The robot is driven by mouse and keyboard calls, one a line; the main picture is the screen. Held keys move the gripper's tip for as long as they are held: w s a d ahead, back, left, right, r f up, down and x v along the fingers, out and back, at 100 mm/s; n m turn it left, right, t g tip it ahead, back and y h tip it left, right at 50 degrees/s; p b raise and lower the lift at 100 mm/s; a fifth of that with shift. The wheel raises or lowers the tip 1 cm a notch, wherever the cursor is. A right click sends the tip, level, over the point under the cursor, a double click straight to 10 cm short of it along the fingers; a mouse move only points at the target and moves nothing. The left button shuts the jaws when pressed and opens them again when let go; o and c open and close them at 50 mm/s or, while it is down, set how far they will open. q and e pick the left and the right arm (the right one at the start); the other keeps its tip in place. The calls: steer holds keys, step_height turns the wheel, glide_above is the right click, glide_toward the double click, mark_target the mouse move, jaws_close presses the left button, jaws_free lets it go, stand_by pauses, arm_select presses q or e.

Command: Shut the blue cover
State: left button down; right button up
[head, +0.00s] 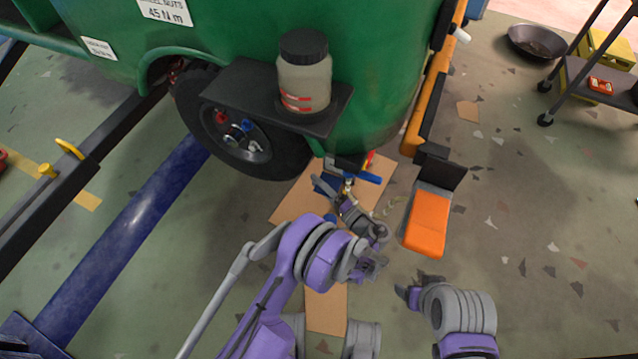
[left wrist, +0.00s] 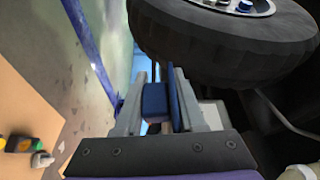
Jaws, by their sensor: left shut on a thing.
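The left wrist view shows a small blue piece (left wrist: 155,100) between the grey fingers of my left gripper (left wrist: 160,100). It looks like the blue cover or part of it, but its outline is mostly hidden. My left gripper is shut on it, below a black tyre. In the head view my left gripper (head: 338,197) is low under the green body, beside a blue part (head: 325,186). Another blue bar (head: 369,178) sits just right of it. My right gripper (head: 412,291) hangs at the lower right, away from the blue parts; its finger gap is unclear.
The green vehicle body (head: 400,70) with its wheel (head: 245,125) fills the top. A jar (head: 304,78) stands on a black shelf (head: 245,95).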

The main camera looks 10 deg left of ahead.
arm_select(q)
steer(key=c, duration=0.6)
jaws_free()
steer(key=shift+d+f, duration=0.1)
steer(key=shift+f, duration=0.05)
steer(key=shift+s, duration=0.1)
steer(key=p+v, duration=0.1)
steer(key=v, duration=0.9)
steer(key=shift+s+d, duration=0.2)
steer(key=shift+d, duration=0.1)
steer(key=shift+c, duration=0.3)
